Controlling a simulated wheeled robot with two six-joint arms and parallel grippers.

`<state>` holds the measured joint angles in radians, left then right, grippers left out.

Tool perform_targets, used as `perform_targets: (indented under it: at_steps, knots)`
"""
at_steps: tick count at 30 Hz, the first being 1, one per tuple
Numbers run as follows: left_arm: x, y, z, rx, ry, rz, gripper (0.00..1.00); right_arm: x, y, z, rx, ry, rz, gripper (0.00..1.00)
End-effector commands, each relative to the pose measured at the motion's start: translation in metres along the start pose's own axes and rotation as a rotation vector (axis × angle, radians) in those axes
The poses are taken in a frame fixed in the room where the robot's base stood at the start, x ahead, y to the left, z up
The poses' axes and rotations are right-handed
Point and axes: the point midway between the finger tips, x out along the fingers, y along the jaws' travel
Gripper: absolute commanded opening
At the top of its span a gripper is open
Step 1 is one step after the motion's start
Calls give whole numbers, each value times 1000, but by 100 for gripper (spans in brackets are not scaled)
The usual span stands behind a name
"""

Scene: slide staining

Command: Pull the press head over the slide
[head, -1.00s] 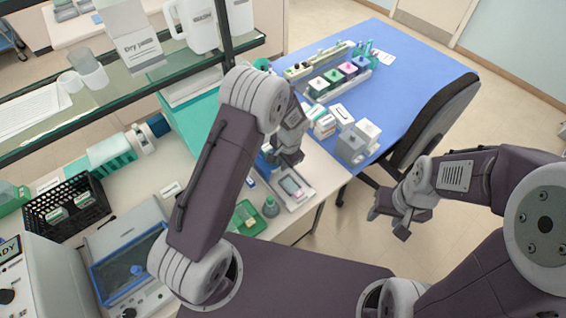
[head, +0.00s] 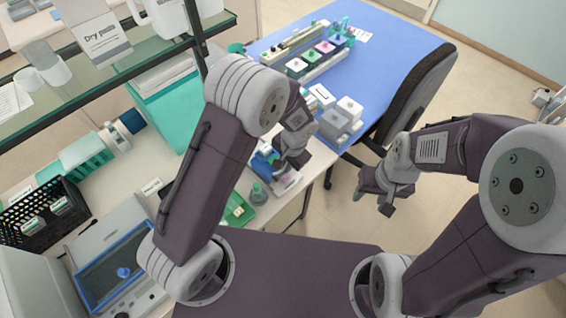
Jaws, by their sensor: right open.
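The press is a small pale device with a blue part (head: 262,162) at the bench's right edge. Its pale base (head: 287,183) shows just below my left gripper (head: 297,160). The gripper is over the press and hides much of it, including the slide area. I cannot tell the press head apart from the rest, nor whether the gripper touches it. The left jaws are too small and overlapped to read. My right gripper (head: 374,200) is open and empty, over the floor to the right of the bench.
A green tray (head: 238,212) and a grey-green bottle (head: 261,192) stand close to the press. A glass shelf (head: 130,62) runs above the bench at left. A blue table (head: 385,50) with staining jars and a black chair (head: 420,90) lie beyond.

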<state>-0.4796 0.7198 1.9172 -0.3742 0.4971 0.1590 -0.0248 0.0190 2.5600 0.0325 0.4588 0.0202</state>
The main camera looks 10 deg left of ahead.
Motion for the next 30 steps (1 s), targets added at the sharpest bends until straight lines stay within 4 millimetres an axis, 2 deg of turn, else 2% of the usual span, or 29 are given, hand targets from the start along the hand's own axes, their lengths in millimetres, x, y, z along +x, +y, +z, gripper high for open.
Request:
perform_targets:
  at_steps: [11,14,21,24,30]
  knots:
    - [-1,0,1,1,-3,-1,31,0,0,0,0,0,0,48]
    - [-13,0,0,0,0,-2,31,3,0,0,0,0,0,48]
    - [-66,2,-2,2,2,-3,31,11,0,1,0,0,0,48]
    - [-82,2,-2,2,1,-2,31,13,0,1,0,0,0,48]
    - [-92,2,-1,3,-3,-2,31,13,0,1,0,0,0,48]
